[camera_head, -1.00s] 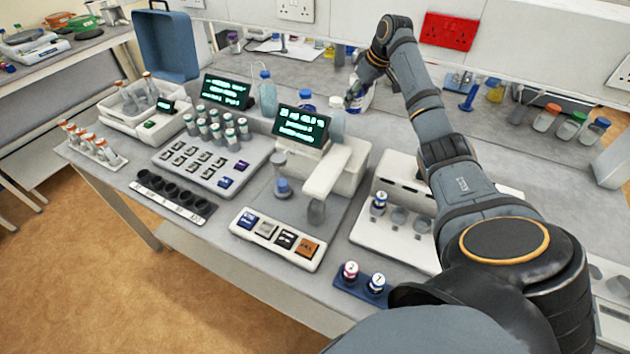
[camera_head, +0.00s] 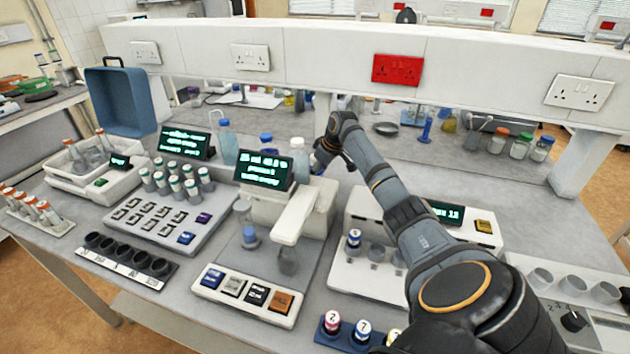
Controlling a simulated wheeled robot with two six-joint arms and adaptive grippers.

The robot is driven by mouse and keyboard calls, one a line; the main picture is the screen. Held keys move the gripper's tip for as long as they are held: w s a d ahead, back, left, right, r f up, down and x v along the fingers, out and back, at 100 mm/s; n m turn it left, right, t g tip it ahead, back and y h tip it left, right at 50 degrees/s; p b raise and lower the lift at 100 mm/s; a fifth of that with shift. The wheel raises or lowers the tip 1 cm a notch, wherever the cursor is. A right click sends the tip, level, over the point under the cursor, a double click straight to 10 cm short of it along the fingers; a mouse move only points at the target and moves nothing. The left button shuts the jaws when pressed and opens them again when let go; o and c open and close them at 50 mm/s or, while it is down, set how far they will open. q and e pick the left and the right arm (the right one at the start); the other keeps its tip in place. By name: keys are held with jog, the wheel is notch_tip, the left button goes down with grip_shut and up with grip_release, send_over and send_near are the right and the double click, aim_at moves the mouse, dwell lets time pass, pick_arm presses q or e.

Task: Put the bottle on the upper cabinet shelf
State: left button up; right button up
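Several bottles stand at the back of the bench behind the displays: a clear blue-capped bottle (camera_head: 226,146), another blue-capped bottle (camera_head: 266,146) and a pale white-capped bottle (camera_head: 298,157). I cannot tell which one is the task's bottle. My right gripper (camera_head: 321,160) is at the back of the bench, just right of the white-capped bottle. A small dark blue patch shows at its fingers, and the wrist hides most of it. I cannot tell if the fingers are closed on anything. My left gripper is out of view. No cabinet shelf can be clearly identified.
A white raised shelf (camera_head: 320,62) with sockets spans the back above the bench. A display machine (camera_head: 290,208) stands before the bottles, vial racks (camera_head: 170,217) to the left. Colour-capped jars (camera_head: 519,146) stand at the back right.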

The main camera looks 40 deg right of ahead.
jog(key=shift+f, duration=1.8)
jog(key=o, duration=1)
